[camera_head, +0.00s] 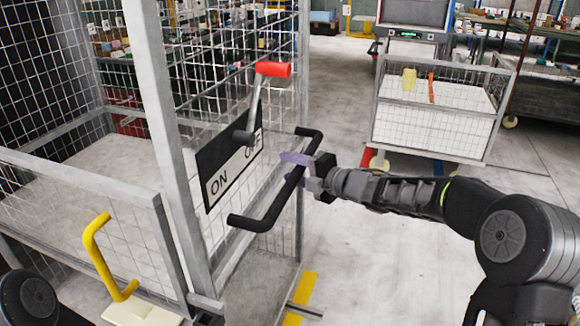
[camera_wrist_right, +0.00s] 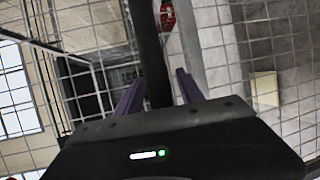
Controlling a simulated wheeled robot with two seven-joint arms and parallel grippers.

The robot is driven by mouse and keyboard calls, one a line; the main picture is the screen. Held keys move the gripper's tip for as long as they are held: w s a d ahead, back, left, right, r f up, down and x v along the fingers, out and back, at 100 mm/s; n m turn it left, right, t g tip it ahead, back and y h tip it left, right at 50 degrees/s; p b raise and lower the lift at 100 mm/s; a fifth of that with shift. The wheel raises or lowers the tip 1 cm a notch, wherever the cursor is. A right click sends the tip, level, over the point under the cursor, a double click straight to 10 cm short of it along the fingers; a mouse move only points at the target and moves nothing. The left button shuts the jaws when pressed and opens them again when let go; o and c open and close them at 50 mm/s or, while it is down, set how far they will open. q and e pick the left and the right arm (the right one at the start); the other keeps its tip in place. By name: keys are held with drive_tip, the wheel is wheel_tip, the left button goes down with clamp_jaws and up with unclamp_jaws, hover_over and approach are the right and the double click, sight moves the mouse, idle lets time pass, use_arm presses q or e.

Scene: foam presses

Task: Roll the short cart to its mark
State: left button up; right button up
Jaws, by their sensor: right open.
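My right gripper (camera_head: 308,172) is open at a black bar handle (camera_head: 262,216) on the front of a wire-mesh frame. In the right wrist view the black bar (camera_wrist_right: 150,55) runs between the two purple fingers of the gripper (camera_wrist_right: 160,92), which stand apart on either side of it; contact cannot be told. A low wire-mesh cart (camera_head: 432,130) on casters, with white lower sides, stands at the back right, away from the gripper. I cannot tell whether it or the frame with the bar is the short cart. My left gripper is not in view.
An ON/OFF panel (camera_head: 222,168) with a red-handled lever (camera_head: 272,69) is beside the bar. A yellow handle (camera_head: 100,258) is on the lower-left mesh. A yellow floor strip (camera_head: 301,298) lies below the bar. Grey floor (camera_head: 400,250) is open towards the right.

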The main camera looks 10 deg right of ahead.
drive_tip(key=shift+w+a, duration=0.2)
drive_tip(key=shift+w, duration=0.05)
drive_tip(key=shift+c, duration=0.6)
clamp_jaws()
idle(0.8)
